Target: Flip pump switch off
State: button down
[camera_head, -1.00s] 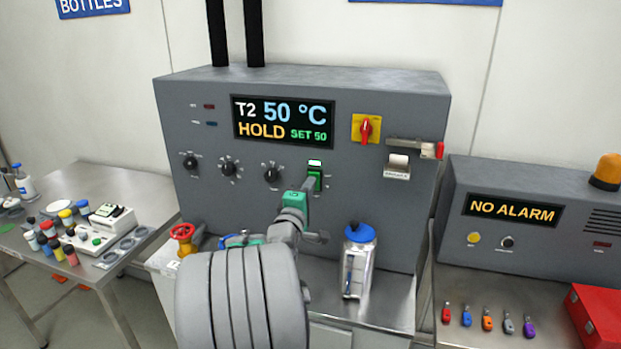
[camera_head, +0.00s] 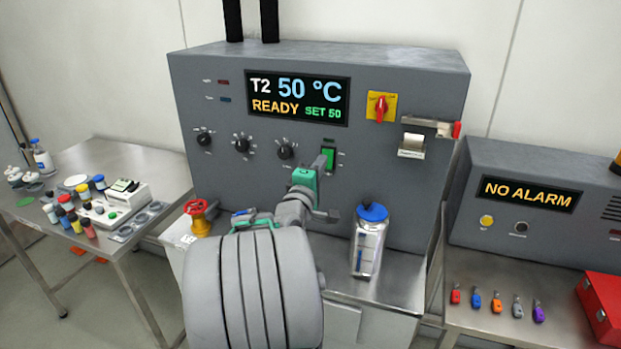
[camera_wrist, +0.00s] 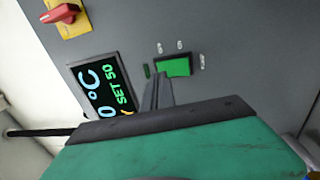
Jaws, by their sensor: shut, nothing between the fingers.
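The pump switch (camera_head: 328,160) is a green rocker on the grey control panel (camera_head: 420,185), right of the row of dark knobs. The small lamp (camera_head: 328,140) above it is dark. My gripper (camera_head: 322,164) is shut and empty, its fingertips at the lower left of the switch in the head view and partly covering it. In the wrist view the green rocker (camera_wrist: 174,67) lies just beyond the shut fingertips (camera_wrist: 158,78). I cannot tell whether they touch it. The display (camera_head: 297,97) reads T2 50 °C, READY, SET 50.
A red rotary switch (camera_head: 380,107) on a yellow plate and a printer slot (camera_head: 412,146) are at the panel's upper right. A blue-capped bottle (camera_head: 367,240) stands below, right of my arm.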

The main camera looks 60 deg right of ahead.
jog(key=s+a+r+b, duration=0.1)
jog(key=a+b, duration=0.1)
jog(key=a, duration=0.8)
jog(key=shift+s+a+r, duration=0.15)
jog(key=shift+s+a, duration=0.25)
